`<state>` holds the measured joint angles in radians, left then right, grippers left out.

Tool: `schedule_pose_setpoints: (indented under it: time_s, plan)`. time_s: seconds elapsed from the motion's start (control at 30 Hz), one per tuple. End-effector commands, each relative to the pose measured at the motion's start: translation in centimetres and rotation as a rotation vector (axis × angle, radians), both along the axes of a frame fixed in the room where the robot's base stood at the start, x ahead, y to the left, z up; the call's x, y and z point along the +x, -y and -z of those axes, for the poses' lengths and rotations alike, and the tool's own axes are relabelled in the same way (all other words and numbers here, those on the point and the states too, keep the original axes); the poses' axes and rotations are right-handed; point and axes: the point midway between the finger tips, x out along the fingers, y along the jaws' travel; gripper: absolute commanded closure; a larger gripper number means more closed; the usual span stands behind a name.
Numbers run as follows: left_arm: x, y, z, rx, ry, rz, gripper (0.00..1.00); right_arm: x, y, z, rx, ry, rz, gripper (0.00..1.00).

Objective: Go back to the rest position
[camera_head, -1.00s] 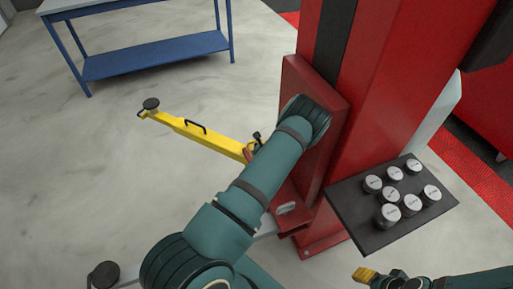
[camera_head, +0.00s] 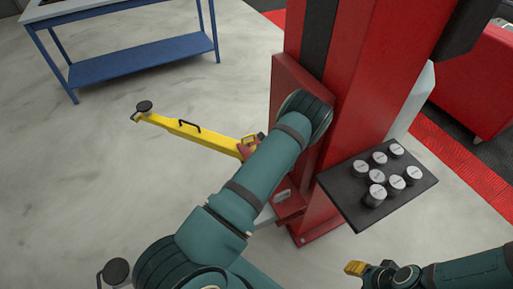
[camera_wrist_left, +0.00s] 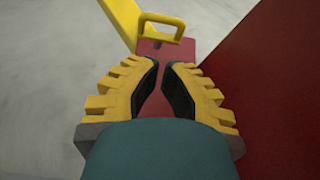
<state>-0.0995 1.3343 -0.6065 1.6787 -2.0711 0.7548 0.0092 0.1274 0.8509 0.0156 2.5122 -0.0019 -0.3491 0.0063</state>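My left arm reaches across the head view to the red lift column (camera_head: 355,100). Its gripper is hidden there behind my own arm. In the left wrist view the left gripper (camera_wrist_left: 164,66) has its yellow fingers apart, with a narrow empty gap between the dark pads. Beyond the tips are a yellow handle (camera_wrist_left: 162,24) and a red part below it, apart from the fingers as far as I can tell. My right gripper (camera_head: 355,268) shows only yellow fingertips at the lower right of the head view; its opening is unclear.
A yellow lift arm (camera_head: 185,131) with a black pad (camera_head: 143,106) extends left from the column. A black tray (camera_head: 345,204) with several round pads stands right of it, above my right gripper. A blue workbench (camera_head: 140,58) is at the back left. Floor between is clear.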

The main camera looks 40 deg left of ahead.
Motion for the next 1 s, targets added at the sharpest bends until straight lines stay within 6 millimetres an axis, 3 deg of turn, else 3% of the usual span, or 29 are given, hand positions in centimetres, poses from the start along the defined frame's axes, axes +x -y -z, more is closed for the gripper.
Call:
schedule_pose_setpoints:
  time_s: [0.43, 0.57, 0.67, 0.77, 0.9, 1.0]
  plan:
    - [-0.1, 0.0, 0.1, -0.001, 0.000, -0.001, 1.00, 0.0, 0.0, 0.0, 0.000, 0.000, 0.000, 0.53]
    - [-1.6, 0.2, 0.8, -0.051, -0.012, -0.061, 1.00, 0.0, 0.0, 0.0, 0.000, 0.000, 0.000, 0.53]
    - [-5.1, 1.2, 2.3, -0.169, -0.035, -0.203, 1.00, 0.0, 0.0, 0.0, 0.000, 0.000, 0.000, 0.53]
    - [-9.9, 4.0, 4.1, -0.348, -0.060, -0.410, 1.00, 0.0, 0.0, 0.0, 0.000, 0.000, 0.000, 0.53]
    - [-15.9, 10.0, 5.4, -0.618, -0.073, -0.721, 1.00, 0.0, 0.0, 0.0, 0.000, 0.000, 0.000, 0.53]
    - [-19.0, 14.9, 5.2, -0.796, -0.062, -0.934, 1.00, 0.0, 0.0, 0.0, 0.000, 0.000, 0.000, 0.53]
